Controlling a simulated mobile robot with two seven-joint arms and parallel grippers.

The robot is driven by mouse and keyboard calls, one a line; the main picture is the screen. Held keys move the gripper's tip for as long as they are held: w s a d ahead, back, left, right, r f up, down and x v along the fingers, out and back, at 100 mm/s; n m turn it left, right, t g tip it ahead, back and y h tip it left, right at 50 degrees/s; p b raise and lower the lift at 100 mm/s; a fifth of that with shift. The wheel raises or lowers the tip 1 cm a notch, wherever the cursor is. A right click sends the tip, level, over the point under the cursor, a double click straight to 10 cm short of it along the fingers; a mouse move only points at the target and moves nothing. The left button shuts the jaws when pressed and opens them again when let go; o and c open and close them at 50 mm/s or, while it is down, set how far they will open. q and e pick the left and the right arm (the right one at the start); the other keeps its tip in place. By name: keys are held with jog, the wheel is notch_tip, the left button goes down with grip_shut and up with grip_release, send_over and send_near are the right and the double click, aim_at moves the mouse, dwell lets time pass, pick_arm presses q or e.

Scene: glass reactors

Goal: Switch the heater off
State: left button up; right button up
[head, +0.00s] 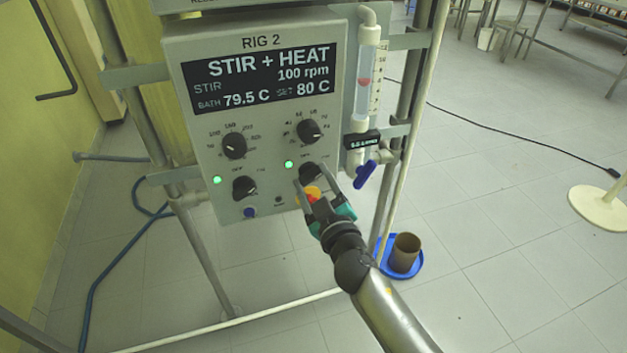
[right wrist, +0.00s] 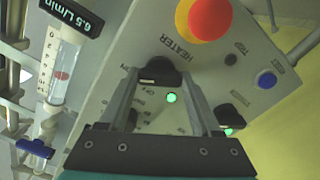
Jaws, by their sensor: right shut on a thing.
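The grey RIG 2 control box (head: 200,125) has a display (head: 262,77) reading STIR + HEAT, 100 rpm, bath 79.5 C, set 80 C. The black heater knob (head: 310,171) is at its lower right. A green lamp (head: 289,164) beside it is lit. My right gripper (head: 312,182) reaches up to this knob. In the right wrist view, the heater knob (right wrist: 160,71), labelled HEATER, sits between the fingertips of the right gripper (right wrist: 160,78), which is shut on it. The fingers partly hide the knob's pointer and scale. My left gripper is out of view.
A red and yellow stop button (right wrist: 208,18) is close beside the heater knob. The lower left knob (head: 244,187) has a lit green lamp. A flow meter tube (head: 368,85) with a blue valve handle (head: 365,174) stands right of the box. A brown cup (head: 404,252) stands below.

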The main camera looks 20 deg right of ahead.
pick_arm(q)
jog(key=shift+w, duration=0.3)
pick_arm(e)
jog(key=shift+c, duration=0.3)
jog(key=shift+n, duration=0.4)
jog(key=n, duration=1)
jog(key=shift+n, duration=0.3)
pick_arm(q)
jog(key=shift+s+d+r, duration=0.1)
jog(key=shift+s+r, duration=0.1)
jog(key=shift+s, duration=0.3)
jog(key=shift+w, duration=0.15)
pick_arm(e)
jog(key=shift+n, duration=0.4)
jog(key=o, duration=1.4)
